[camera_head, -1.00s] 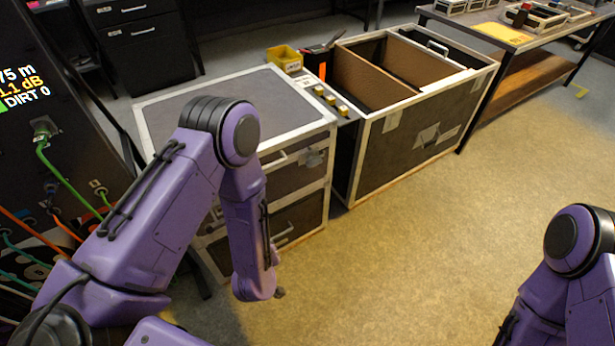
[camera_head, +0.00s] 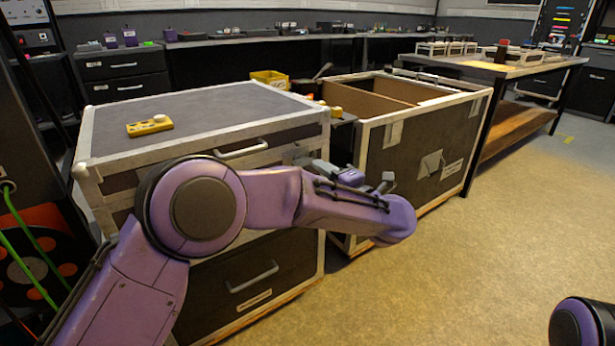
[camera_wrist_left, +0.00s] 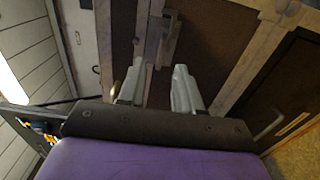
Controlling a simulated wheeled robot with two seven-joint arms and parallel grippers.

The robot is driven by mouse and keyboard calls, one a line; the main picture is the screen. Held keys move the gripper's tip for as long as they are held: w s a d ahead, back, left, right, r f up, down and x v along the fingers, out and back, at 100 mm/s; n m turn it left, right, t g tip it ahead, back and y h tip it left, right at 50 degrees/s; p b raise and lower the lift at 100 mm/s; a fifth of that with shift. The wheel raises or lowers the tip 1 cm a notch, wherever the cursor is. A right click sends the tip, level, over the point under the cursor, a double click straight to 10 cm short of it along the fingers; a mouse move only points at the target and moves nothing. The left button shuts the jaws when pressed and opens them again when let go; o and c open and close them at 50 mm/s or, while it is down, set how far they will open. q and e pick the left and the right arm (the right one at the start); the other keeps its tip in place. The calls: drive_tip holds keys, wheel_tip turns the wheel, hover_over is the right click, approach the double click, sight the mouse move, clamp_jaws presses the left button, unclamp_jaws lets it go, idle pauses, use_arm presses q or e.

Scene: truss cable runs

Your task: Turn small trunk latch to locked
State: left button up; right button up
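The small trunk (camera_head: 215,112) is a dark grey case with pale metal edges, standing at left centre in the head view. Its metal latch (camera_head: 297,155) is on the front near the right corner, partly covered by my left arm. In the left wrist view the latch (camera_wrist_left: 160,40) shows as a grey metal plate ahead of the fingers; its lock state cannot be told. My left gripper (camera_wrist_left: 157,87) has its two pale fingers apart and nothing between them, short of the latch. In the head view its fingers are mostly hidden by the forearm. My right gripper is not visible.
A yellow block (camera_head: 150,126) lies on the trunk lid. A larger open case (camera_head: 420,150) stands right of the trunk, with a yellow bin (camera_head: 270,78) behind. A workbench (camera_head: 490,66) is at back right. The floor at right is clear.

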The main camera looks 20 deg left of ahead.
sight(306, 165)
use_arm(q)
drive_tip(key=b+x, duration=0.1)
drive_tip(key=x, duration=0.5)
drive_tip(key=shift+a+f, duration=0.1)
clamp_jaws()
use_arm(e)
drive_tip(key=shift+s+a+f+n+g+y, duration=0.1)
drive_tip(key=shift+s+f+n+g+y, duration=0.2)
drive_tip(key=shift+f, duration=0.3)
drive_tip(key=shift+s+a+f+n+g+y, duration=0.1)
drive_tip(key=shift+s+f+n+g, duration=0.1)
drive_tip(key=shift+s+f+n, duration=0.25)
